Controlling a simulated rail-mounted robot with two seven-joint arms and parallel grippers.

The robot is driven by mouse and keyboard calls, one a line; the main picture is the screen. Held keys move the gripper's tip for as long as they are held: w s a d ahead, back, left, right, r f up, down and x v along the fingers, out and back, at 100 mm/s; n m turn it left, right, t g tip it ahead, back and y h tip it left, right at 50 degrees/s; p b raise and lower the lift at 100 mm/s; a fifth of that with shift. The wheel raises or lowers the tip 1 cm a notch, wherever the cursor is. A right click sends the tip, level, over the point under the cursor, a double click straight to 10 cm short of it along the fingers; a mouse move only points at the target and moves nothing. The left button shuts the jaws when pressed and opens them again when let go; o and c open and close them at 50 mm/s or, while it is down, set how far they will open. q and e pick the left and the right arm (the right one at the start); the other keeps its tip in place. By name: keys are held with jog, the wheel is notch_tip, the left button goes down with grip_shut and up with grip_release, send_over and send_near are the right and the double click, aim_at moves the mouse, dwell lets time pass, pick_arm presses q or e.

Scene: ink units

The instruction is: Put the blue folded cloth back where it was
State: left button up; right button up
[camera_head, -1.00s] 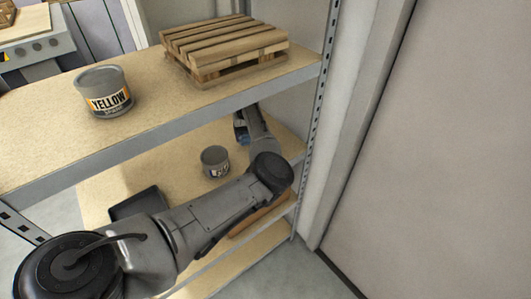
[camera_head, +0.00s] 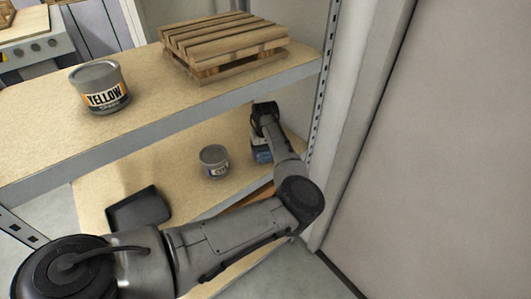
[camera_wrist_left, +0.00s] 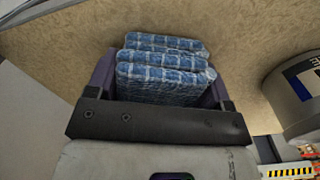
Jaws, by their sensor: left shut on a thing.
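The blue folded cloth (camera_wrist_left: 165,75) is a blue and white checked stack of folds. In the left wrist view it sits between the two fingers of my left gripper (camera_wrist_left: 160,85), which is shut on it. In the head view the cloth (camera_head: 262,155) shows only in part beside my left gripper (camera_head: 264,142), at the right end of the middle shelf (camera_head: 120,175). I cannot tell whether the cloth touches the shelf. My right gripper is not in view.
A grey can (camera_head: 214,161) stands on the middle shelf just left of the cloth. A black tray (camera_head: 138,209) lies further left. The upper shelf (camera_head: 150,108) holds a can labelled YELLOW (camera_head: 100,88) and a wooden pallet (camera_head: 224,48). A rack post (camera_head: 320,95) stands at the right.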

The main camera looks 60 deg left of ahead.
pick_arm(q)
jog(key=o, duration=0.8)
jog(key=shift+f, duration=0.1)
jog(key=shift+o, duration=0.2)
notch_tip(320, 180, up, 8)
jog(key=shift+f+p, duration=0.15)
jog(key=shift+p, duration=0.85)
